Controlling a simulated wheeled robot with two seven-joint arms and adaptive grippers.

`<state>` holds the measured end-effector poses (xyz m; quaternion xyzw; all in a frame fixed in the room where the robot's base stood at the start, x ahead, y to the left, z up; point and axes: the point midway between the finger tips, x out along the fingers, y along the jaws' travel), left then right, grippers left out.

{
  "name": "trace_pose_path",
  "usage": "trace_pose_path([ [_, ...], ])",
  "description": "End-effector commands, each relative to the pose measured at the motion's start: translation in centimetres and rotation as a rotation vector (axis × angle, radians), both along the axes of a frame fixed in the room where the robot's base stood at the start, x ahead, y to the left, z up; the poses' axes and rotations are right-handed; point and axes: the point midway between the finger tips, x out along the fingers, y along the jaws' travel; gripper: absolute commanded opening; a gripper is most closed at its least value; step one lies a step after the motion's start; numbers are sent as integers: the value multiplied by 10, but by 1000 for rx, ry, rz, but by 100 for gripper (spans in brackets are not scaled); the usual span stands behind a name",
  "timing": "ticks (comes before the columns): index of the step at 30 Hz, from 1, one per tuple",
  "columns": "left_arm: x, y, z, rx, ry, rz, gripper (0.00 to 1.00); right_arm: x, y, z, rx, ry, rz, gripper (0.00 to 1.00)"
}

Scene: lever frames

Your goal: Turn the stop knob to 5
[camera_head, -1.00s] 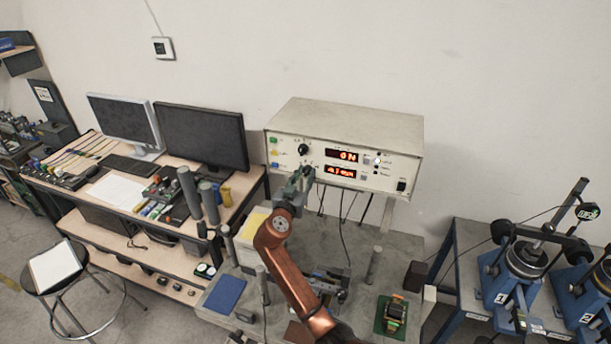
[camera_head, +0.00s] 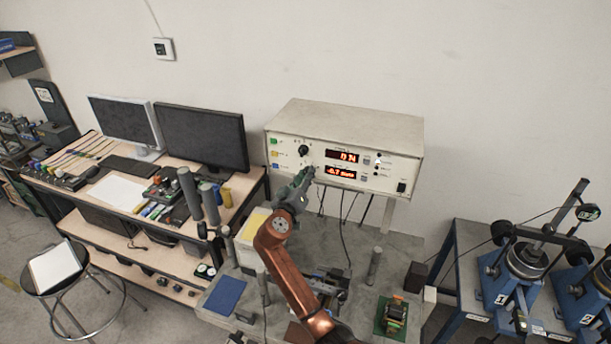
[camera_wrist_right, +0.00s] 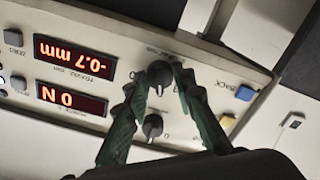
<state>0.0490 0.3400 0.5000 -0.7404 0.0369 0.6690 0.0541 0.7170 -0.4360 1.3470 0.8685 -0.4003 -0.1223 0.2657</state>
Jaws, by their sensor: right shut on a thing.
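The white control box (camera_head: 345,118) stands at the back, with two dark round knobs on the left of its front panel. The upper knob (camera_head: 303,150) is free and also shows in the right wrist view (camera_wrist_right: 152,125). My right gripper (camera_head: 310,172) is at the lower knob, hiding it in the head view. In the upside-down right wrist view, the lower knob (camera_wrist_right: 160,73) sits between the fingertips of my right gripper (camera_wrist_right: 161,78), which is shut on it. The knobs' labels and dial numbers are too small to read. My left gripper is out of view.
The red displays (camera_wrist_right: 75,57) read -0.7 mm and 0 N. Coloured buttons, including a blue one (camera_wrist_right: 245,93), sit left of the knobs in the head view. Cables hang below the box. A grey post (camera_head: 374,266) and a green-based part (camera_head: 391,316) stand on the bench.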

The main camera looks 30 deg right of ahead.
Motion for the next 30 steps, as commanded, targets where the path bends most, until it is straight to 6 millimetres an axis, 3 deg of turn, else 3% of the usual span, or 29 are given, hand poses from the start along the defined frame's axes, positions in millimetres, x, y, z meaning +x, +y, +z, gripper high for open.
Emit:
trace_pose_path([
  [14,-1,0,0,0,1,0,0,0,-1,-1,-11,16,-1,0],
  [15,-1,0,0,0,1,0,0,0,-1,-1,-11,16,-1,24],
  [23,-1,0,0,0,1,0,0,0,0,-1,-11,14,-1,41],
  [30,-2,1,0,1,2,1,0,0,0,0,-11,13,0,41],
])
